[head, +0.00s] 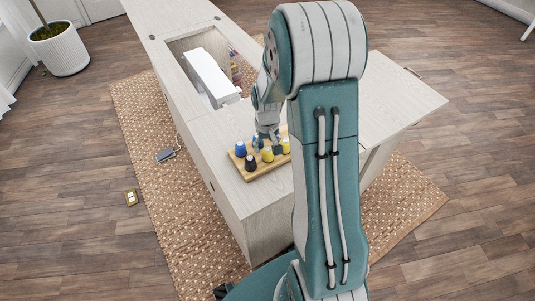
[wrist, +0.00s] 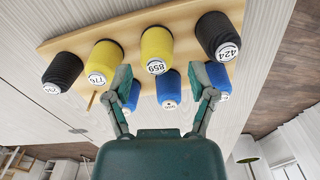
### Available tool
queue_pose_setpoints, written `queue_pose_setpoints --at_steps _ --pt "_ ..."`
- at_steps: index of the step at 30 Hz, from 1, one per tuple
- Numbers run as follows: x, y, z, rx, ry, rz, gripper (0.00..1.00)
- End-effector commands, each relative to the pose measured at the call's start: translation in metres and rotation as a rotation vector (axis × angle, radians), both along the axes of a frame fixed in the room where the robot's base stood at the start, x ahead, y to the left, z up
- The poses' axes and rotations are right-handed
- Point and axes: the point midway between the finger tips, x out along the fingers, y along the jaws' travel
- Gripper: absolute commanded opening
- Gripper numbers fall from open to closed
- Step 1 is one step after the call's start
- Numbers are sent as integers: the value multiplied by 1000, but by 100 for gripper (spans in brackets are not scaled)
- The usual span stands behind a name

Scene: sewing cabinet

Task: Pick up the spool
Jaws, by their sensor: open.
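The spools stand on a wooden tray (head: 262,174) on the cabinet top; the tray also shows in the wrist view (wrist: 82,39). In the wrist view a blue spool (wrist: 168,89) appears between my open fingers. Other blue spools show by the left finger (wrist: 131,96) and partly behind the right finger (wrist: 217,74). Two yellow spools (wrist: 157,48) (wrist: 104,60) and two black spools (wrist: 62,70) (wrist: 219,35) form another row. My gripper (wrist: 160,74) is open and empty over the tray; it also shows in the head view (head: 266,143), hiding some spools. Contact cannot be told.
A white sewing machine (head: 211,78) sits in the cabinet's opening. The cabinet's right leaf (head: 400,95) is clear. A pedal (head: 165,155) lies on the woven rug (head: 185,215). A potted plant (head: 60,48) stands at the far left.

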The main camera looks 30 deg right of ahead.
Motion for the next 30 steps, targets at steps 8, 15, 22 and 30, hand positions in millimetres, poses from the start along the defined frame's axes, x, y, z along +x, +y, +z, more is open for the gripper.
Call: queue_pose_setpoints --at_steps 8,15,22,30 --pt "-1 -3 -42 2 4 0 72" --pt "-1 -3 -48 0 0 0 72" --pt "-1 -3 -48 0 1 0 28" --pt "-1 -3 -48 0 1 0 27"
